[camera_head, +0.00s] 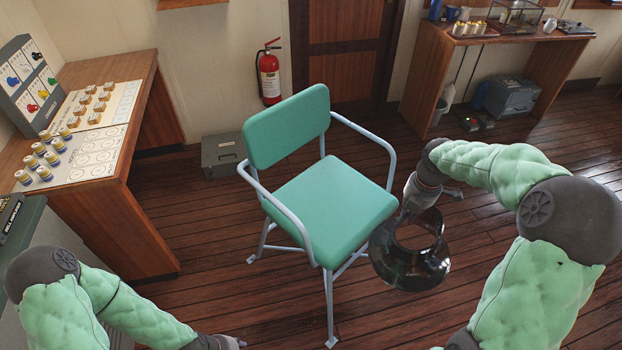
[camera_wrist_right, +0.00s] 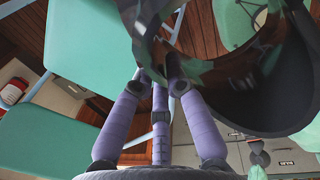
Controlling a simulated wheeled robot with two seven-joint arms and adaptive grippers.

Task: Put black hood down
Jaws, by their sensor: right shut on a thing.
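The black hood (camera_head: 412,262) is a dark, glossy, hollow round piece with an opening on top. My right gripper (camera_head: 418,195) is shut on its rim and holds it in the air beside the green chair's right armrest. In the right wrist view the hood (camera_wrist_right: 285,85) fills the upper right, and the fingers of the right gripper (camera_wrist_right: 160,80) meet at its edge. My left gripper (camera_head: 222,342) is at the bottom edge of the head view, low and partly cut off, so its fingers do not show clearly.
A green chair (camera_head: 330,205) with metal armrests stands in the middle. A wooden desk (camera_head: 105,190) with several small jars is at left. A wooden table (camera_head: 430,70) stands at the back right. A fire extinguisher (camera_head: 269,75) hangs on the wall. Floor (camera_head: 470,235) right of the chair is clear.

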